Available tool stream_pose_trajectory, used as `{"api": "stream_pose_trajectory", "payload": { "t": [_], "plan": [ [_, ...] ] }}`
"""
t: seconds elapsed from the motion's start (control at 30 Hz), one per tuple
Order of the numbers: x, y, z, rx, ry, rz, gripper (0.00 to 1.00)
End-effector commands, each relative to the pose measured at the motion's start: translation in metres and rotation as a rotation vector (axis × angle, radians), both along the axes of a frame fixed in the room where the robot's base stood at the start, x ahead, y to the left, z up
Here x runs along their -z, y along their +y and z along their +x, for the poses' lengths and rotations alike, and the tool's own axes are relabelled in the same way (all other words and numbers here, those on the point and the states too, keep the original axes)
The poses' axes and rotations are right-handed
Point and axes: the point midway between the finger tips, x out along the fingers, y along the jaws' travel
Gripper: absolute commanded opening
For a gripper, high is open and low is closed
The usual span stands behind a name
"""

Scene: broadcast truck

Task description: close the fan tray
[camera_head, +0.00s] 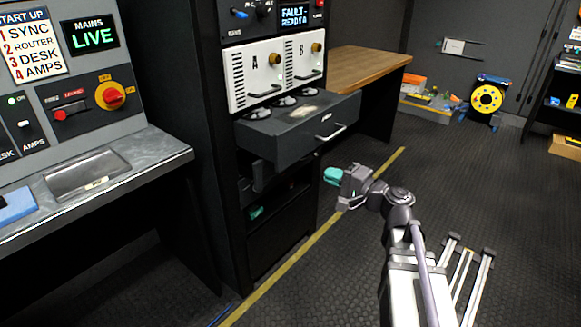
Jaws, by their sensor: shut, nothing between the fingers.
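The fan tray (285,134) is a dark grey drawer that sticks well out of the black rack, below two white units. Several round fans show in its open top, and a silver handle (331,132) is on its front face. My gripper (332,176) has teal fingertips and is shut and empty. In the picture it is just below and right of the tray's front. It looks apart from the tray, but the exact depth gap is hard to tell.
White units A (256,75) and B (304,64) sit above the tray. A wooden desk (357,68) stands behind it. A control console (90,165) is at the left. The dark floor (480,185) at the right is mostly clear, with a yellow reel (487,98) at the back.

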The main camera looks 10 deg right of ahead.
Motion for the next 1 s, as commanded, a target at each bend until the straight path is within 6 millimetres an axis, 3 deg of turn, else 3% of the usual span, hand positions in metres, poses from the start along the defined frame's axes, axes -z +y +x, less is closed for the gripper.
{"api": "stream_pose_trajectory", "payload": {
  "t": [0.27,0.73,1.0],
  "plan": [
    [0.000,0.015,0.016,-0.005,0.002,-0.004,0.00],
    [0.001,0.083,0.087,-0.006,0.002,-0.006,0.00],
    [0.001,0.098,0.101,-0.005,0.002,-0.006,0.00]
  ]
}}
